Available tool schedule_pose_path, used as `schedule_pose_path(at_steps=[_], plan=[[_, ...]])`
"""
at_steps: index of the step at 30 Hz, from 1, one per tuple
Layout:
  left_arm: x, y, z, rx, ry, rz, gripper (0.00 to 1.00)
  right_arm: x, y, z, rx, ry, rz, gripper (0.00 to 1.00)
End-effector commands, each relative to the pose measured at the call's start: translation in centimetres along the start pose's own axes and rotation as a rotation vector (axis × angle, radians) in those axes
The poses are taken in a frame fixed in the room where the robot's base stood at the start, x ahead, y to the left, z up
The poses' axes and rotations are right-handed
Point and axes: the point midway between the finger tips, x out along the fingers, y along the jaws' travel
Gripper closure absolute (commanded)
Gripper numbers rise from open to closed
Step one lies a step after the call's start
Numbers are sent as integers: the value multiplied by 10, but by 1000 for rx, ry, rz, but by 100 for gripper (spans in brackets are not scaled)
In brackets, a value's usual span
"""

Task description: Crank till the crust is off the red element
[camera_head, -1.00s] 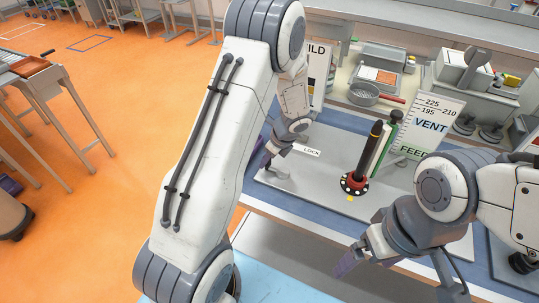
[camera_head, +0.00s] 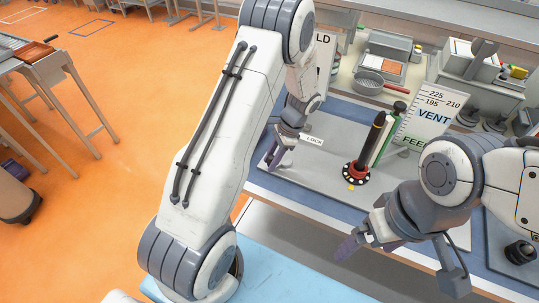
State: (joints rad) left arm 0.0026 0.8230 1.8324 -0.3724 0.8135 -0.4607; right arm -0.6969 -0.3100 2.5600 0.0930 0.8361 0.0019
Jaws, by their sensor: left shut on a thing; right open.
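A white and green column with a black knob (camera_head: 389,134) stands just behind the rod. My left gripper (camera_head: 274,157) is low over the plate's left end, beside the LOCK label. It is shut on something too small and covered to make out. My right gripper (camera_head: 403,266) is open and empty in front of the plate, its fingers wide apart.
A scale board marked VENT and FEED (camera_head: 428,118) stands right of the rod. Another lettered board (camera_head: 321,75) is partly hidden behind my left arm. A pan with a red handle (camera_head: 369,81) lies behind. The plate's front middle is clear.

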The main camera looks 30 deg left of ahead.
Motion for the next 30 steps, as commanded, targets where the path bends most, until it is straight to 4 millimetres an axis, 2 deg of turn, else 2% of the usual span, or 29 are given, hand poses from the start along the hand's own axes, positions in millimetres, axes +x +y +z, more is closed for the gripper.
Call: schedule_pose_path(at_steps=[18, 30], plan=[[-6, 28, -14, -537, 2, 223, 100, -4, 0, 0, 0, 0, 0, 1], [-11, 37, -24, -782, 2, 324, 100, -4, 0, 0, 0, 0, 0, 1]])
